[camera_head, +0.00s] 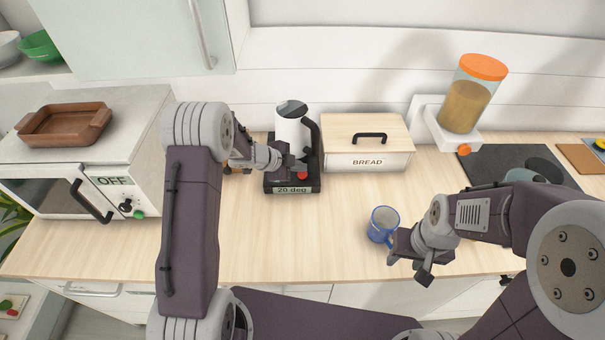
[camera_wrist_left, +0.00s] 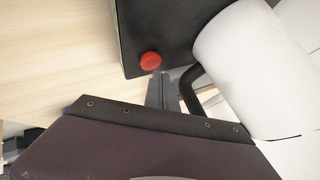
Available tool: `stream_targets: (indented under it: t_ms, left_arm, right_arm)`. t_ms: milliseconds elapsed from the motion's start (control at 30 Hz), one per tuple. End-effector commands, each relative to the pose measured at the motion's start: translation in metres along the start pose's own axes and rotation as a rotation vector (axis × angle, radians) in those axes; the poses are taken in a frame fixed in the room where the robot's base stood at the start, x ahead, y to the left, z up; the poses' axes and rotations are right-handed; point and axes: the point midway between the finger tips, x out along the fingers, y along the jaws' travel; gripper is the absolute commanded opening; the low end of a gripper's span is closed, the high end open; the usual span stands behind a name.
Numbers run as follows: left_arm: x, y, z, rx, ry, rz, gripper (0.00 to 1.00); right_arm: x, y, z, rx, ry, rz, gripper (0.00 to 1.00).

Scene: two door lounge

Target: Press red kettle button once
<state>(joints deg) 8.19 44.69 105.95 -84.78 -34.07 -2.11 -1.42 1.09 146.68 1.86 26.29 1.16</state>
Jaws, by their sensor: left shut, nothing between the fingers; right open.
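The white kettle (camera_head: 291,128) with a black handle stands on a black base (camera_head: 282,185) whose display reads "20 deg". The red button (camera_head: 302,175) is on top of the base at its front right. It also shows in the left wrist view (camera_wrist_left: 151,61), uncovered. My left gripper (camera_head: 297,169) is shut and empty, with its tip right beside the button in the head view. In the left wrist view the fingers (camera_wrist_left: 164,90) are just below the button; I cannot tell whether they touch it. My right gripper (camera_head: 408,262) is open and empty near the counter's front edge.
A blue mug (camera_head: 382,224) stands close to my right gripper. A bread box (camera_head: 368,145) stands right of the kettle, and a white oven (camera_head: 90,160) stands at left. A dispenser (camera_head: 466,100) hangs at the back right. The counter's front middle is clear.

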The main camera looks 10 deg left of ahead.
Motion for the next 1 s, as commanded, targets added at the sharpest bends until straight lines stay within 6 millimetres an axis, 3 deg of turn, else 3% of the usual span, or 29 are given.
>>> stream_targets:
  t_ms: [1000]
  left_arm:
    - [0.0083, 0.0059, 0.006, -0.001, 0.0, -0.001, 0.0]
  right_arm:
    - [0.0064, 0.0001, 0.0007, 0.0, 0.0, 0.0, 0.45]
